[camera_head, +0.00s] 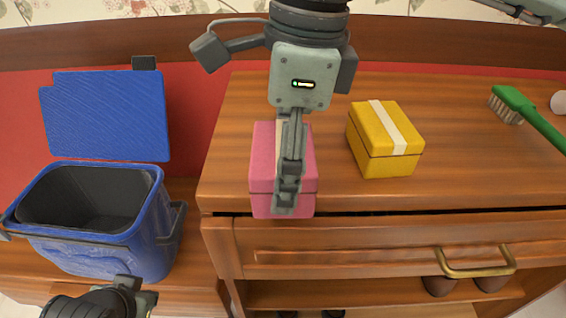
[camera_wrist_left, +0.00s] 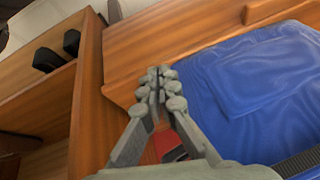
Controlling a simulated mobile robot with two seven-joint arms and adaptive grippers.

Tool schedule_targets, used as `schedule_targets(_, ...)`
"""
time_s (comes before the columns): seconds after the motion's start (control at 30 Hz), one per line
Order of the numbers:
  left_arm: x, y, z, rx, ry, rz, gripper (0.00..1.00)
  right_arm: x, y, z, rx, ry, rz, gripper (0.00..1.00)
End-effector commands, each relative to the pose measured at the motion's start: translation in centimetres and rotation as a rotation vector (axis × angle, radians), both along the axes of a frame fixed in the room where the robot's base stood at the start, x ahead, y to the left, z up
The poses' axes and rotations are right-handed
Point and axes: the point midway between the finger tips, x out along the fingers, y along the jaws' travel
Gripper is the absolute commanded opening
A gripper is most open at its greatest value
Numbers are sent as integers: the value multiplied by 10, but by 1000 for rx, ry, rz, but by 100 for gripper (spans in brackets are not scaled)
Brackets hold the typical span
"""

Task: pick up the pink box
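The pink box (camera_head: 263,160) sits at the left front corner of the wooden cabinet top in the head view. My right gripper (camera_head: 288,200) points down over it, and its fingers cover part of the box's top and front. The fingers show edge-on, so I cannot tell whether they are open, or whether they touch the box. My left gripper (camera_head: 137,297) is low at the left, in front of the blue bin. In the left wrist view its fingertips (camera_wrist_left: 160,84) are together with nothing visible between them.
A yellow box (camera_head: 383,150) with a pale stripe stands right of the pink box. A green brush (camera_head: 530,115) lies further right. The blue bin (camera_head: 115,245) has its lid (camera_head: 105,115) raised; it also shows in the left wrist view (camera_wrist_left: 250,85). A drawer with a brass handle (camera_head: 475,270) is below the top.

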Motion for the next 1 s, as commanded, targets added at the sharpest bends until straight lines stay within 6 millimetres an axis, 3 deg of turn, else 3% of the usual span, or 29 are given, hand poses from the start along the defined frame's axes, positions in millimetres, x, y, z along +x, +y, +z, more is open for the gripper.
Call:
schedule_targets(0.03,0,0,0,0,0,0,0,0,0,0,0,0,0,66)
schedule_targets(0.2,0,0,0,0,0,-1,0,0,0,1,1,0,0,48)
schedule_targets(0.57,0,-1,0,-1,-1,-1,0,0,0,8,1,-2,0,48)
schedule_targets(0.8,1,-1,0,-2,-2,-2,0,1,1,41,2,-4,-1,48)
schedule_targets(1.0,4,-4,1,-7,-21,-10,0,-22,39,67,0,-5,6,48)
